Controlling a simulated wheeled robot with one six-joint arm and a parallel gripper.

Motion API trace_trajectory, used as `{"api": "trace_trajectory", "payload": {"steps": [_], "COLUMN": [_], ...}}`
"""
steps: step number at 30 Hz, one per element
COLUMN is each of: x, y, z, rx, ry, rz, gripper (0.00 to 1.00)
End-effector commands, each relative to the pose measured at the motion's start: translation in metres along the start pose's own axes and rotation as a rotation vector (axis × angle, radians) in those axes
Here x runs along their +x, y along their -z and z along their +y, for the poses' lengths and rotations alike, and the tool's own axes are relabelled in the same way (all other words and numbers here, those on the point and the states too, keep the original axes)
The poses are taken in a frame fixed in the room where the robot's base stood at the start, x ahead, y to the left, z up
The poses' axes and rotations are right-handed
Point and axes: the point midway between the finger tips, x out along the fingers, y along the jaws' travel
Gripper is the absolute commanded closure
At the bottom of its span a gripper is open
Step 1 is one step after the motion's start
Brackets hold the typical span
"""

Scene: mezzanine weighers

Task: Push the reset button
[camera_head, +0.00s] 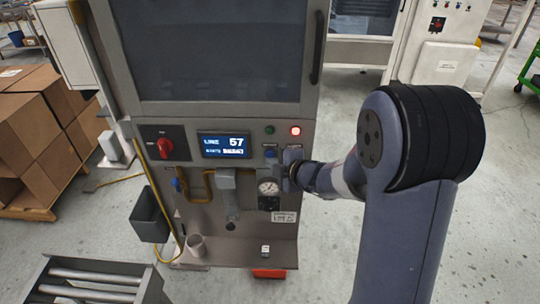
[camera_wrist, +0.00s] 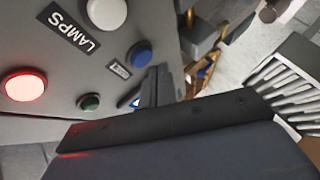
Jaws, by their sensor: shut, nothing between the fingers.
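A blue push button (camera_wrist: 140,54) sits on the grey panel of the machine (camera_head: 138,120), with a small label (camera_wrist: 119,70) beside it too blurred to read surely. The blue button also shows in the head view (camera_head: 270,152), just left of my gripper (camera_head: 286,165). In the wrist view my gripper's fingers (camera_wrist: 154,85) are shut, empty and close beside the blue button. I cannot tell whether they touch the panel. A white button (camera_wrist: 107,14) is next to a plate reading LAMPS (camera_wrist: 68,25); my gripper hides it in the head view.
A lit red lamp (camera_head: 295,131) and a green one (camera_head: 269,129) are above the buttons. A display (camera_head: 224,145), a red rotary switch (camera_head: 165,146) and a pressure gauge (camera_head: 268,188) are on the same panel. Cardboard boxes (camera_head: 40,125) stand at left.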

Motion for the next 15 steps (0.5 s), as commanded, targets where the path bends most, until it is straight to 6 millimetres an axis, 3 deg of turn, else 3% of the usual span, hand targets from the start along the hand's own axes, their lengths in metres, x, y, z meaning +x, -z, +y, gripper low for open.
{"api": "trace_trajectory", "payload": {"steps": [15], "x": [0.0046], "y": [-0.0036], "z": [0.0034], "rx": [0.0], "ry": [0.0], "rz": [0.0], "gripper": [1.0]}}
